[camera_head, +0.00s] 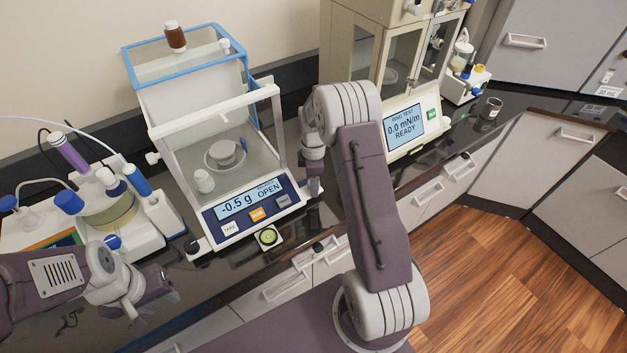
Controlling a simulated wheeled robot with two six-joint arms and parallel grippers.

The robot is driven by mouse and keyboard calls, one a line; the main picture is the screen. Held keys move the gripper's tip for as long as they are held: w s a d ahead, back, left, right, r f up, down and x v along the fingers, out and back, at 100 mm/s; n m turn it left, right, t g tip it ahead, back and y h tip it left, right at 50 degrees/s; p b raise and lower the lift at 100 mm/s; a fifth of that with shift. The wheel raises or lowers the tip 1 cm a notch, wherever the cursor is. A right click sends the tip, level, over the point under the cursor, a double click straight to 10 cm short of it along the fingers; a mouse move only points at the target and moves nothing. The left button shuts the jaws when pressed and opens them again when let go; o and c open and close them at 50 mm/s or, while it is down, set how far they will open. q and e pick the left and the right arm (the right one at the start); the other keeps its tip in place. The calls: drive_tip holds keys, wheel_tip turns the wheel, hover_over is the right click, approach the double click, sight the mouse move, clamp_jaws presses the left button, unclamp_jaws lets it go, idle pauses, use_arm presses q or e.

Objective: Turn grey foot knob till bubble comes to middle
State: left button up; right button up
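The balance (232,228) stands on the dark bench, its display reading -0.5 g and OPEN. The round green bubble level (268,237) sits at its front edge; the bubble is too small to place exactly. A dark foot knob (193,246) shows under the front left corner. The front right corner's foot is hidden behind my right gripper (314,187), which points down right beside that corner; its fingers are too small and covered to read, and contact cannot be told. My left gripper (154,296) is over the bench at lower left, apart from the balance, with its fingers seemingly spread and empty.
A small white vessel (204,181) and a dish stand inside the balance. A ring-test instrument (405,128) stands behind my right arm. Bottles and tubing (108,205) crowd the left. A small cup (491,108) stands far right.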

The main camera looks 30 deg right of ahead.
wheel_tip(320, 180, up, 9)
drive_tip(key=shift+r+b, duration=0.1)
drive_tip(key=shift+b, duration=0.45)
drive_tip(key=s+a+r, duration=0.4)
drive_tip(key=s+a, duration=0.2)
drive_tip(key=a, duration=0.2)
drive_tip(key=s+a+f+m, duration=0.1)
drive_tip(key=s+f+m, duration=0.2)
drive_tip(key=s+m, duration=0.3)
drive_tip(key=s+a+f+m+t, duration=0.1)
drive_tip(key=s+f+m, duration=0.2)
drive_tip(key=s+m, duration=0.3)
drive_tip(key=shift+s+a+f+m, duration=0.2)
drive_tip(key=shift+a+m, duration=0.2)
drive_tip(key=shift+m, duration=0.4)
